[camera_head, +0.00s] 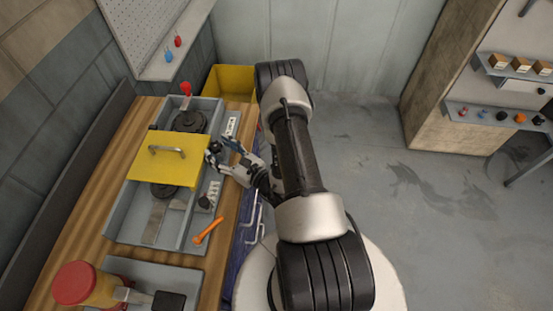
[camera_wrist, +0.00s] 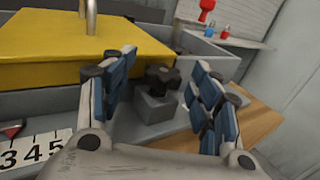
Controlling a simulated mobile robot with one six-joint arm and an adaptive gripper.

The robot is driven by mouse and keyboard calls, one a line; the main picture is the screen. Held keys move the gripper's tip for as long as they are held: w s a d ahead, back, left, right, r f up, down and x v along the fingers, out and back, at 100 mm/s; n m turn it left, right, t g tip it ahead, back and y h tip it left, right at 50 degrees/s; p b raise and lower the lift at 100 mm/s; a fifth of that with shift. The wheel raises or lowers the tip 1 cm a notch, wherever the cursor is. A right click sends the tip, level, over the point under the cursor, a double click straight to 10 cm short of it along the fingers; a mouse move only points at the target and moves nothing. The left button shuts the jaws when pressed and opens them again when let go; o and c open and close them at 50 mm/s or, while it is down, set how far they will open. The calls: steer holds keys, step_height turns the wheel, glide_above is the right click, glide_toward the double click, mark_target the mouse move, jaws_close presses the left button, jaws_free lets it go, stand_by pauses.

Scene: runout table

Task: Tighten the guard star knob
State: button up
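The black star knob (camera_wrist: 163,76) sits on a small grey block (camera_wrist: 155,106) beside the yellow guard (camera_wrist: 75,45). In the head view the yellow guard (camera_head: 160,172) lies across the grey machine tray, with a metal handle on top. My gripper (camera_wrist: 164,66) is open, with its blue-padded fingers standing apart on either side of the knob in the wrist view. The knob appears between and beyond the fingers, and I see no contact. In the head view my gripper (camera_head: 222,152) is at the guard's right edge, where it partly hides the knob area.
The grey machine tray (camera_head: 120,222) stands on a wooden bench. An orange tool (camera_head: 207,231) lies at its right front. A red-lidded jar (camera_head: 75,284) stands at the front left. A red knob (camera_head: 186,89) rises at the back, near a yellow bin (camera_head: 229,80). Open floor is at right.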

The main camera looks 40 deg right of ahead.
steer(key=n+y, duration=0.1)
steer(key=y, duration=0.1)
steer(key=d+n+g+y, duration=0.1)
steer(key=n+y, duration=0.1)
steer(key=n+g+y+b, duration=0.1)
steer(key=y, duration=0.1)
steer(key=shift+w+d+n+y, duration=0.15)
steer(key=shift+d+n+y, duration=0.2)
steer(key=shift+n+y, duration=0.05)
steer(key=p+v, duration=0.1)
steer(key=v, duration=1.6)
steer(key=shift+s, duration=0.25)
steer(key=shift+r, duration=0.15)
steer(key=shift+a, duration=0.1)
steer(key=a+r+n+g+y+b, duration=0.2)
steer(key=a+r+n+g, duration=1.2)
steer(key=a+r+n, duration=0.15)
steer(key=s+a+r+n+t+h+b, duration=0.2)
steer(key=s+a+r+n+t+h, duration=0.1)
steer(key=s+a+r+n+h, duration=0.4)
steer(key=s+r+n+h, duration=0.3)
steer(key=n+h, duration=0.1)
steer(key=n, duration=0.3)
